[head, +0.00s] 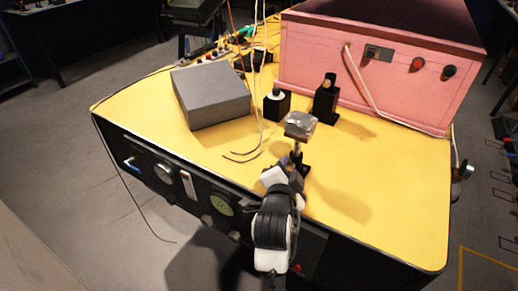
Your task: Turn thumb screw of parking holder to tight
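A small black stand (299,152) with a shiny silver block (300,124) on top stands on the yellow tabletop near its front edge; it may be the parking holder. My arm reaches up from the bottom of the head view. My gripper (290,171) is at the lower part of this stand, at its near left side. The gripper and arm hide part of the stand's base. I cannot make out the thumb screw, nor whether the fingers touch the stand. The fingers are too small and covered to tell open from shut.
A pink foam enclosure (325,62) with a dark lid stands at the back right. Two small black holders (326,104) (277,105) stand before it. A grey box (211,95) lies at the left. Loose wires hang between. The yellow tabletop (400,190) is clear at the right.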

